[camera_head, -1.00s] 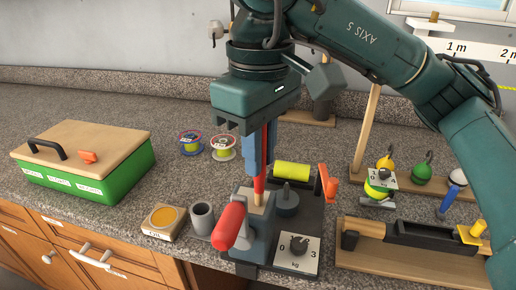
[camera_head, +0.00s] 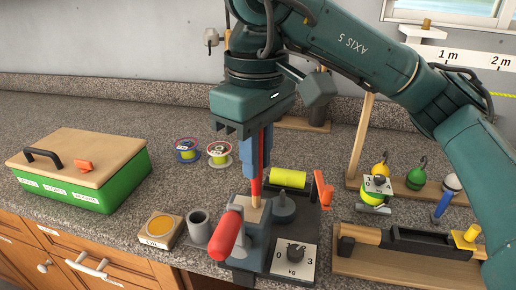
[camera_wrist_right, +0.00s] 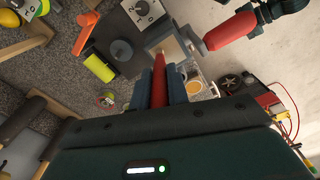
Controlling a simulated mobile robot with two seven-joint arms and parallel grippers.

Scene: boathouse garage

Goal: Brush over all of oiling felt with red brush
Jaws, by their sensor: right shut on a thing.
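My right gripper (camera_head: 258,158) is shut on the red brush (camera_head: 256,187) and points straight down; the brush's red handle (camera_wrist_right: 159,80) also shows between the fingers in the right wrist view. The brush's pale tip is at a small tan pad, seemingly the oiling felt (camera_head: 262,213), on top of a grey-blue clamp-like block. I cannot tell whether the tip touches it. The gripper and brush hide part of the block from the head view. My left gripper is not seen.
A red crank handle (camera_head: 227,235) sticks out close in front of the block. A dial scale (camera_head: 294,259), yellow roll (camera_head: 288,178) and orange lever (camera_head: 323,190) crowd its right. A grey cup (camera_head: 199,227) and amber-topped tin (camera_head: 161,229) stand left.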

